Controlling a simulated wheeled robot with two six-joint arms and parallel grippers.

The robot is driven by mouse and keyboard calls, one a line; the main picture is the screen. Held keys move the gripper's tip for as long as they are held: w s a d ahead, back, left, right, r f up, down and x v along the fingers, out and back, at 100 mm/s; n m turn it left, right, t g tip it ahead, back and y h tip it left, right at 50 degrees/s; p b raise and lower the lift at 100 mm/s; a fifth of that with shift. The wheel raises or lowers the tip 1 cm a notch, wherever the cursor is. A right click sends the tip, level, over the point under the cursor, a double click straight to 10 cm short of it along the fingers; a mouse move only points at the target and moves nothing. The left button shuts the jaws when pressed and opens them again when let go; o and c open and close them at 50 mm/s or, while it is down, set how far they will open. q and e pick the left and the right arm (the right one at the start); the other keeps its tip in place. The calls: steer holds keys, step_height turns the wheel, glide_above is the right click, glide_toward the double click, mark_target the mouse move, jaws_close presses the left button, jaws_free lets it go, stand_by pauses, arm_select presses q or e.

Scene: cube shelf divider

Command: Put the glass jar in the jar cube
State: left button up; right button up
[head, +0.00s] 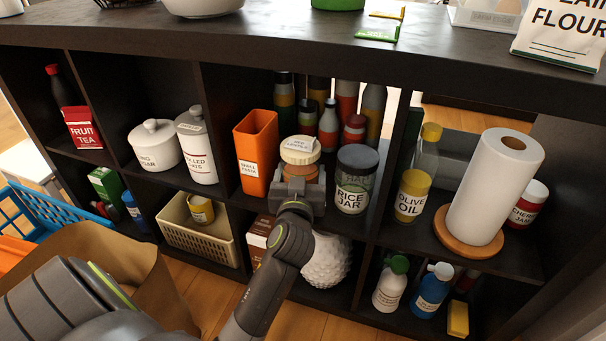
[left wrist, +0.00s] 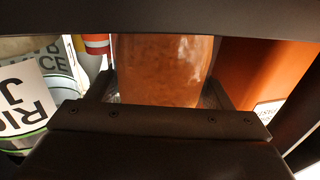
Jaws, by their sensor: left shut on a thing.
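The glass jar (head: 301,171) has a cream lid with a label and orange contents. It stands upright in the upper middle cube, between the orange pasta box (head: 257,152) and the rice jar (head: 353,180). My left gripper (head: 298,190) is shut on it from the front and hides its lower part. In the left wrist view the glass jar (left wrist: 162,70) fills the space between the fingers. Whether its base touches the shelf board is hidden. My right gripper is not in view.
Several bottles (head: 330,125) stand behind the jar. The rice jar (left wrist: 25,100) is close on the left in the wrist view, the orange box (left wrist: 262,75) on the right. A paper towel roll (head: 495,185) and olive oil (head: 411,195) fill the cube to the right.

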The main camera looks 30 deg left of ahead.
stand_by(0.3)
arm_select(q)
steer(key=o, duration=1.3)
steer(key=shift+f, duration=0.1)
steer(key=shift+r, duration=0.2)
